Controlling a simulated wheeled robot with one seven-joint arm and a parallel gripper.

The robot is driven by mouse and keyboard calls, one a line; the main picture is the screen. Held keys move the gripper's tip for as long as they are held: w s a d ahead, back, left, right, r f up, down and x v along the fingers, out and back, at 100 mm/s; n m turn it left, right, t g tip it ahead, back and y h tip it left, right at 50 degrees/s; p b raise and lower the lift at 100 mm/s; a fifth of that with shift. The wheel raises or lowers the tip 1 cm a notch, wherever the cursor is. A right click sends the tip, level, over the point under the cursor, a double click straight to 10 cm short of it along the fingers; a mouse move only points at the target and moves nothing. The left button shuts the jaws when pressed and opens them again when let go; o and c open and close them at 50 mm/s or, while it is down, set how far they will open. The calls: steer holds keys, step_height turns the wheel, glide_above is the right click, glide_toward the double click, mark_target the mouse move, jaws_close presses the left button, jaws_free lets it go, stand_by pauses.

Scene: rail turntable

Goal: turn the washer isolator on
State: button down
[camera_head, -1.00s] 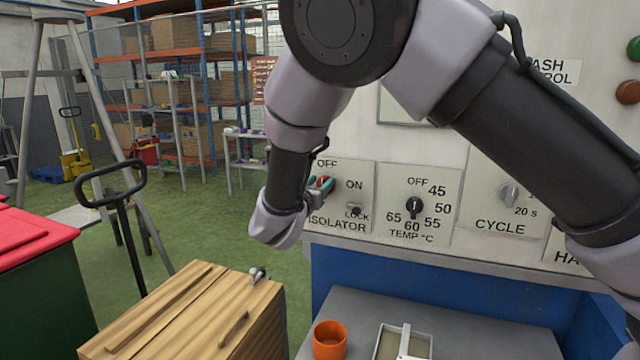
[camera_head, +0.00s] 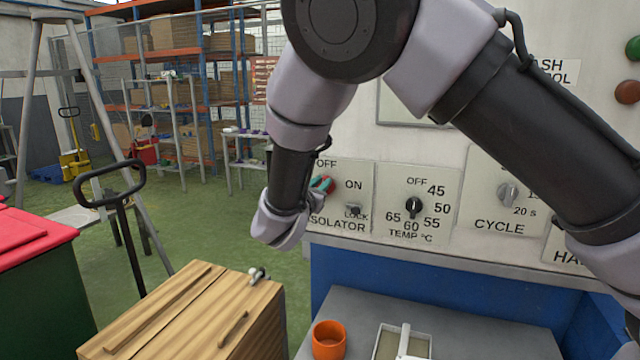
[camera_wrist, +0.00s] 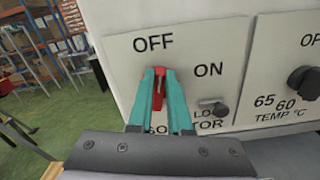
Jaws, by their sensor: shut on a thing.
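The washer isolator has a red handle (camera_wrist: 158,88) on a pale plate (camera_wrist: 225,60) marked OFF at the top and ON to the right. In the wrist view the handle stands nearly upright, pointing up toward OFF. My gripper (camera_wrist: 157,78) has teal fingers, one on each side of the handle, shut on it. In the head view my gripper (camera_head: 322,184) is at the isolator plate (camera_head: 352,200), partly hidden by my wrist. A small grey lock knob (camera_wrist: 215,107) sits right of the handle, below ON.
The temperature knob (camera_head: 414,206) and the cycle knob (camera_head: 508,193) are on the same panel to the right. Below are an orange cup (camera_head: 328,340) and a white tray (camera_head: 428,345) on a grey surface. A wooden box (camera_head: 185,315) stands at lower left.

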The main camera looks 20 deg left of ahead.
steer(key=m, duration=0.4)
steer(key=d+f+m, duration=0.1)
steer(key=m, duration=0.6)
steer(key=shift+d+f+m, duration=0.3)
steer(key=shift+m, duration=0.1)
steer(key=shift+s+f+m, duration=0.1)
steer(key=shift+f+m, duration=0.1)
steer(key=shift+m, duration=0.65)
steer(key=shift+f+m, duration=0.15)
steer(key=shift+m, duration=0.7)
steer(key=c, duration=0.8)
jaws_free()
steer(key=shift+c, duration=0.2)
steer(key=s, duration=1)
steer(key=shift+s+a, duration=0.35)
steer(key=shift+s, duration=0.05)
